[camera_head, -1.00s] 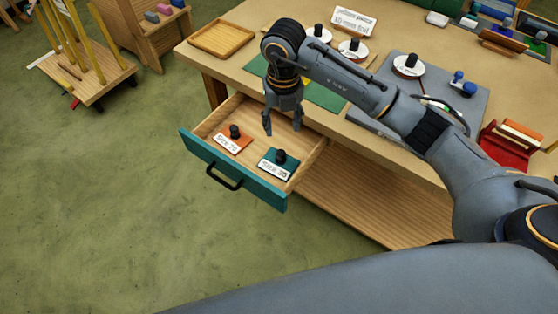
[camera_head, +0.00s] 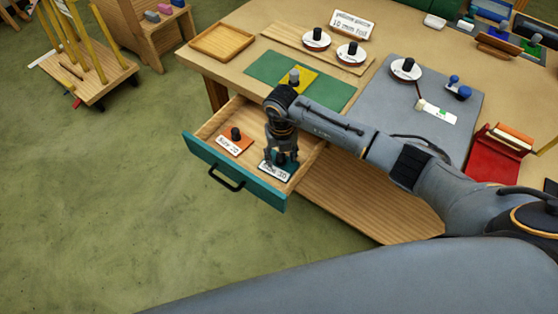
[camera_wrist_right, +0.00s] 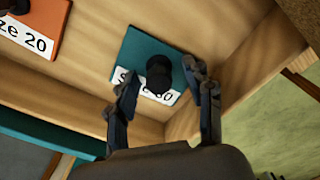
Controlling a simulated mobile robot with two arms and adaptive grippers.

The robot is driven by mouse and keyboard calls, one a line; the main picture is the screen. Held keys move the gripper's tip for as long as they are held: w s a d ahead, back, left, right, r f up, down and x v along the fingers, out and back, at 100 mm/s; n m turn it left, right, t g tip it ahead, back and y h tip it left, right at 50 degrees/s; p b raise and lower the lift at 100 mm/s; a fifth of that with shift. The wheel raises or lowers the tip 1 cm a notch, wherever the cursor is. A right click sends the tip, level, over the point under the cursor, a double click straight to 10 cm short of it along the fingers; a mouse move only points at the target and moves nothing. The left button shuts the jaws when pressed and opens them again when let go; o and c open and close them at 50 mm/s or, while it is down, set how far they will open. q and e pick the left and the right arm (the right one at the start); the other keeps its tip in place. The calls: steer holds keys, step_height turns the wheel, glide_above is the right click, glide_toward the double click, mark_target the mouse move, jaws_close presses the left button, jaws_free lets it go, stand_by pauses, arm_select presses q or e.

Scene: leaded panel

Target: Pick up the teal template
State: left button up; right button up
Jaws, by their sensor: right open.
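The teal template (camera_head: 287,170) lies in the open drawer, at its right end, with a white size label along one edge. In the right wrist view the teal template (camera_wrist_right: 140,47) shows with its upright black knob (camera_wrist_right: 159,73). My right gripper (camera_head: 282,157) is lowered over the template. In the right wrist view my right gripper (camera_wrist_right: 164,80) is open, with one finger on each side of the knob. I cannot tell whether the fingers touch it. The gripper hides part of the template in the head view. My left gripper is not in view.
The orange template (camera_head: 237,139) lies in the drawer to the left. The drawer's teal front (camera_head: 225,170) and side walls surround both. On the bench stand a green mat (camera_head: 325,93) with a yellow piece (camera_head: 301,80), an empty wooden tray (camera_head: 222,40) and several white discs.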

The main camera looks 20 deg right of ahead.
mark_target(281, 155)
steer(key=shift+c, duration=0.4)
jaws_close()
step_height(281, 155, up, 10)
steer(key=shift+b, duration=1)
